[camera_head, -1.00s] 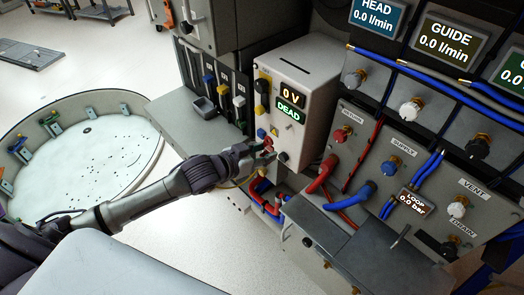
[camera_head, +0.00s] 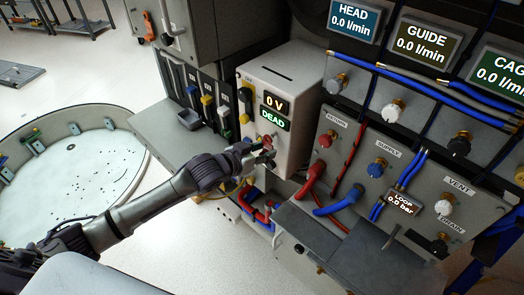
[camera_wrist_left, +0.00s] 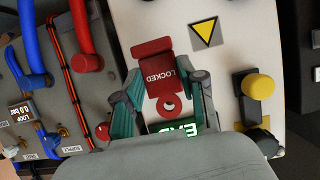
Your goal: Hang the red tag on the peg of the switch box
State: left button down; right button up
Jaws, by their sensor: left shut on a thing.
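The switch box (camera_head: 288,76) is a pale upright box with "0 V" and "DEAD" displays. My left gripper (camera_head: 268,151) is at the lower part of its front face. In the left wrist view, the gripper (camera_wrist_left: 163,86) is shut on the red tag (camera_wrist_left: 164,76), with one finger at each side. The tag reads "LOCKED" upside down in this view and has a round hole near the gripper's palm. I cannot make out the peg, or whether the tag touches the box. The gripper partly covers the green display (camera_wrist_left: 178,128). My right gripper is not in view.
A yellow knob (camera_wrist_left: 258,87) and a warning triangle (camera_wrist_left: 204,33) are on the box face beside the tag. Red and blue hoses (camera_head: 312,183) and a valve panel (camera_head: 350,135) stand close to the right. A round pale tub (camera_head: 80,170) is at the left.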

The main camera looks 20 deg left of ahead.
pick_arm(q)
jog(key=shift+w+d, duration=0.3)
jog(key=shift+w, duration=0.3)
jog(key=shift+w+d, duration=0.15)
jog(key=shift+w, duration=0.1)
dwell(0.6)
jog(key=shift+w+d, duration=0.1)
jog(key=shift+w, duration=0.2)
jog(key=c, duration=0.6)
grip_release()
jog(key=f+p+v, duration=0.1)
jog(key=v, duration=1.4)
jog(key=shift+s+a+p, duration=0.3)
jog(key=shift+s+a, duration=0.05)
jog(key=shift+s, duration=0.25)
